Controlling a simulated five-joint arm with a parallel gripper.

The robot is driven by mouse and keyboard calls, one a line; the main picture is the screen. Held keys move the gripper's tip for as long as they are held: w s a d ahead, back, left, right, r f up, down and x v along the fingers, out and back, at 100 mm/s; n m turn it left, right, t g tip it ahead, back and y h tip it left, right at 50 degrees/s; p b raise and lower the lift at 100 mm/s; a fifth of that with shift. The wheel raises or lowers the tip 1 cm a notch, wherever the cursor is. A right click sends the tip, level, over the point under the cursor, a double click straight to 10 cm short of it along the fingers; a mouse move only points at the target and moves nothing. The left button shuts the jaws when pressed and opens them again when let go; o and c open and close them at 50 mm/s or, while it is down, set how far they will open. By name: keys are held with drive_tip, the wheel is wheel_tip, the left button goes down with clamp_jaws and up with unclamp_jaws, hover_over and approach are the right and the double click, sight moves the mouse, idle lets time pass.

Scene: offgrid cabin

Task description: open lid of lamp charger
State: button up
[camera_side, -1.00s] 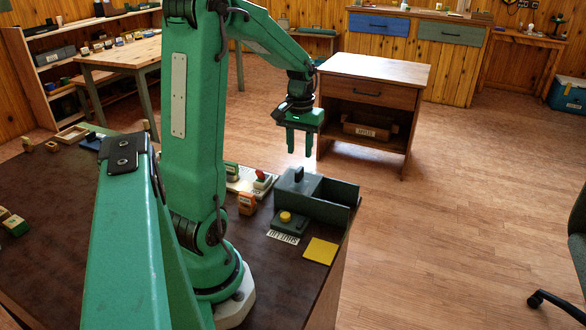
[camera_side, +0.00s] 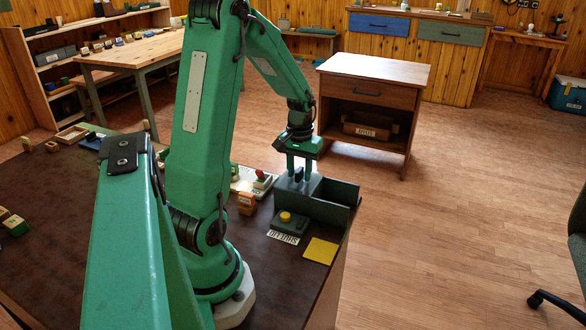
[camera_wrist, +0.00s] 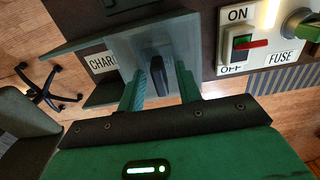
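The lamp charger is a dark grey-green box near the table's right edge in the side view. Its flat lid (camera_side: 313,190) is shut over the left part, and an open-topped bin (camera_side: 342,193) adjoins on the right. A dark upright handle (camera_wrist: 161,75) stands on the lid (camera_wrist: 150,45). My gripper (camera_side: 299,176) is pointing down over the lid. In the wrist view my gripper (camera_wrist: 168,72) is open, with one finger on each side of the handle and gaps between. Part of the label, reading "CHAR" (camera_wrist: 103,62), shows beside the lid.
A yellow button unit (camera_side: 287,222) and a yellow square (camera_side: 321,250) are in front of the charger. An orange block (camera_side: 247,203) stands to its left. A white switch panel (camera_wrist: 245,42) with ON, OFF and FUSE markings lies close beside the lid in the wrist view.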

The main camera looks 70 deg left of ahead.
clamp_jaws()
drive_tip(key=w+d, duration=0.7)
drive_tip(key=shift+w, duration=0.2)
unclamp_jaws()
drive_tip(key=shift+s, duration=0.1)
drive_tip(key=shift+r, duration=0.15)
